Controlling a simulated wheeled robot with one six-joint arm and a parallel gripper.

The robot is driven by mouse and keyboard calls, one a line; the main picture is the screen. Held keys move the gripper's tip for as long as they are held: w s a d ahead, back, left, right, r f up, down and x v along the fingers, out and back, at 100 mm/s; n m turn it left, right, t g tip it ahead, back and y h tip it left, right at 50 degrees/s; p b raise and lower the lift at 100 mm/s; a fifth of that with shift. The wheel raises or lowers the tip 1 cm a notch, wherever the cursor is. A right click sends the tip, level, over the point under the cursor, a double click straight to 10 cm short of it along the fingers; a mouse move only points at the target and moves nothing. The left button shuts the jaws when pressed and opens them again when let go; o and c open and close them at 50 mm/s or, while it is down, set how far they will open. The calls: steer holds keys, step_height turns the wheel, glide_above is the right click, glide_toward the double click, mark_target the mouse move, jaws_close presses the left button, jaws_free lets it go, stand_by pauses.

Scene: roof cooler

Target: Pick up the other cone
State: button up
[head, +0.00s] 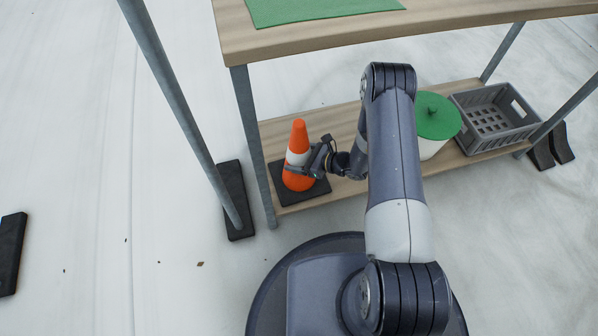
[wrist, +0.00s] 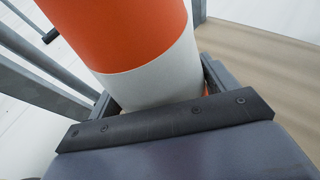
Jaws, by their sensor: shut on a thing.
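An orange cone (head: 299,137) with a white band and a dark square base stands upright on the left end of the lower wooden shelf. My gripper (head: 302,168) is shut on the cone at about its white band, reaching in from the right. In the wrist view the cone (wrist: 130,35) fills the upper middle, with its orange part and white band between the fingers of my gripper (wrist: 160,98). The base appears to rest on the shelf. The far side of the cone is hidden.
The lower shelf (head: 345,115) also holds a white container with a green lid (head: 437,115) and a grey crate (head: 497,118) to the right. The upper board (head: 270,40) bears a green mat (head: 320,8). A metal leg (head: 252,145) stands close left of the cone.

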steer(key=c, duration=0.5)
steer(key=shift+c, duration=0.3)
steer(key=shift+r, duration=0.2)
